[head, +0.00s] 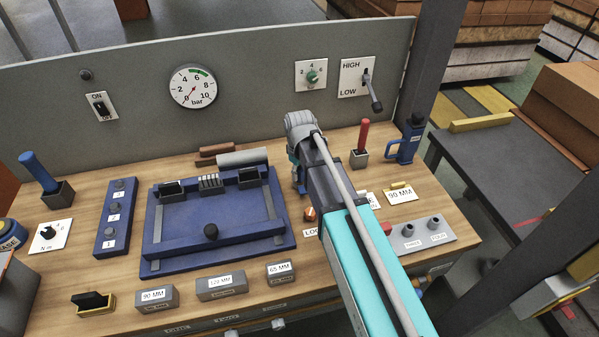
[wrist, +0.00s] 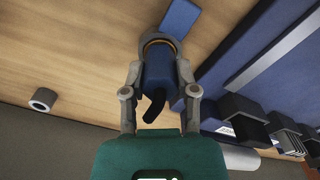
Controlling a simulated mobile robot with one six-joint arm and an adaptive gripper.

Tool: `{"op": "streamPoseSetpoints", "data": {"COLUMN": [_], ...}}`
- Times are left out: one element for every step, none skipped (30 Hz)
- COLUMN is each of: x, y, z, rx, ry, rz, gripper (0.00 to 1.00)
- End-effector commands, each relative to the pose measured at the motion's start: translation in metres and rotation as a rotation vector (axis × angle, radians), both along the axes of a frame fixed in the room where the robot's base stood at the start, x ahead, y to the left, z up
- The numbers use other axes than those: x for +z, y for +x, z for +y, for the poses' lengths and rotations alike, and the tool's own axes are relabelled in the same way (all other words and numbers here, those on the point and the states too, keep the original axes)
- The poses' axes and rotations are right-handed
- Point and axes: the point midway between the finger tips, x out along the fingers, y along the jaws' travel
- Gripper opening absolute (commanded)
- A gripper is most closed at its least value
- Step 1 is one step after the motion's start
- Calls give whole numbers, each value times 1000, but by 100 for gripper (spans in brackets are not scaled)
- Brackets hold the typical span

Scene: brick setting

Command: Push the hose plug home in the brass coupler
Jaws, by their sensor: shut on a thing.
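In the wrist view, my gripper (wrist: 160,68) is shut on a blue plug (wrist: 158,72), with one finger on each side. A short curved black hose end (wrist: 154,106) comes out of the plug towards the camera. Just beyond the plug is a round grey part with an orange-brown ring (wrist: 154,38), which may be the brass coupler. I cannot tell whether the plug is inside it or only in front of it. In the head view, my gripper (head: 301,178) is down near the bench top, right of the blue fixture, and my arm hides most of the plug and coupler area.
The blue fixture (head: 215,258) stands close on the left, with a grey cylinder (head: 243,158) behind it. A red-handled tool (head: 363,136) and blue bottle-like item (head: 409,142) stand right. Labelled blocks (head: 222,290) line the front. The grey back panel (head: 240,70) bounds the bench.

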Motion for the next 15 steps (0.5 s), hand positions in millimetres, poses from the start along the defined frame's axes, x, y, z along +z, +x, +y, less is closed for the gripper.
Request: {"op": "streamPoseSetpoints", "data": {"x": [0, 0, 0, 0, 0, 0, 0, 0, 0, 0, 0, 0, 0, 0, 0], "y": [0, 0, 0, 0, 0, 0, 0, 0, 0, 0, 0, 0, 0, 0, 0], "z": [0, 0, 0, 0, 0, 0, 0, 0, 0, 0, 0, 0, 0, 0, 0], "rx": [0, 0, 0, 0, 0, 0, 0, 0, 0, 0, 0, 0, 0, 0, 0], "ry": [0, 0, 0, 0, 0, 0, 0, 0, 0, 0, 0, 0, 0, 0, 0], "rz": [0, 0, 0, 0, 0, 0, 0, 0, 0, 0, 0, 0, 0, 0, 0], "gripper": [44, 50, 57, 63, 68, 76, 79, 79, 79, 79, 79, 79, 79, 79, 79]}}
